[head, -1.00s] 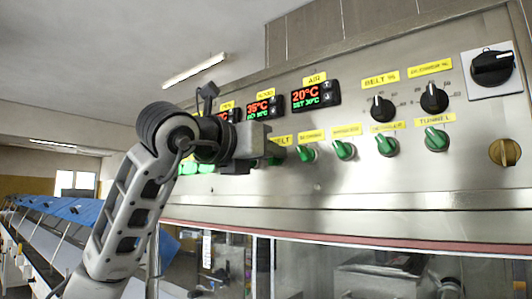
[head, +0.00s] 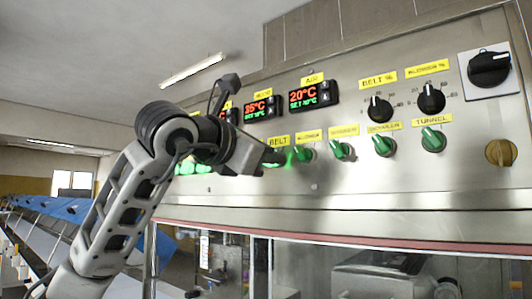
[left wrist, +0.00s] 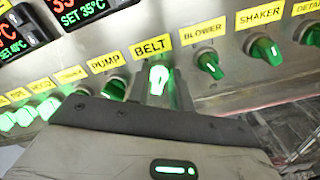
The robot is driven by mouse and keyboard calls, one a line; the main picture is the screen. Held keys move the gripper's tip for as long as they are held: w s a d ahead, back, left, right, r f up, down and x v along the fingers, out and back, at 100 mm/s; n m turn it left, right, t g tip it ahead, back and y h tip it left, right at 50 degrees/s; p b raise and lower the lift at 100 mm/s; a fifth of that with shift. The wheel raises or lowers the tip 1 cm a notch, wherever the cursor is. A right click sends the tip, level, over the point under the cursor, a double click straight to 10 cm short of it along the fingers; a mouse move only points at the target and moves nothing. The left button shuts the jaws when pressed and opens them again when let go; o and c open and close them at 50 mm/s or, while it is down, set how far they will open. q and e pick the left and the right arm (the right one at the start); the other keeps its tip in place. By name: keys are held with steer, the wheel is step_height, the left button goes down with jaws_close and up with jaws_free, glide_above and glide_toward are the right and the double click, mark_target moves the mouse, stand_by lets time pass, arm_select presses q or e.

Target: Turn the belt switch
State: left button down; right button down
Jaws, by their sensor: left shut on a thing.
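The belt switch (left wrist: 158,80) is a green knob under the yellow BELT label (left wrist: 152,47). In the left wrist view it glows bright green, and its handle looks close to upright with a slight tilt. My left gripper (left wrist: 160,92) is shut on this knob, with one finger on each side of it. In the head view my left gripper (head: 268,157) reaches the panel just below the BELT label (head: 279,141) and mostly hides the knob. My right gripper is not in view.
More green knobs flank it: the pump knob (left wrist: 113,88) on the left, the blower knob (left wrist: 210,65) and the shaker knob (left wrist: 265,50) on the right. Black dials (head: 379,109) and temperature displays (head: 262,105) sit above. A glazed opening lies below the panel.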

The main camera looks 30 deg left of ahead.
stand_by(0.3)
arm_select(q)
steer(key=c, duration=1.5)
jaws_free()
steer(key=shift+s, duration=0.15)
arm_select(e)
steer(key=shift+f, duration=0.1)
arm_select(q)
steer(key=s+b, duration=0.1)
steer(key=s, duration=0.4)
steer(key=s+a+b, duration=0.1)
steer(key=s, duration=0.4)
steer(key=s+b, duration=0.1)
steer(key=s, duration=0.4)
steer(key=shift+s+a+b, duration=0.15)
steer(key=shift+s+b, duration=0.2)
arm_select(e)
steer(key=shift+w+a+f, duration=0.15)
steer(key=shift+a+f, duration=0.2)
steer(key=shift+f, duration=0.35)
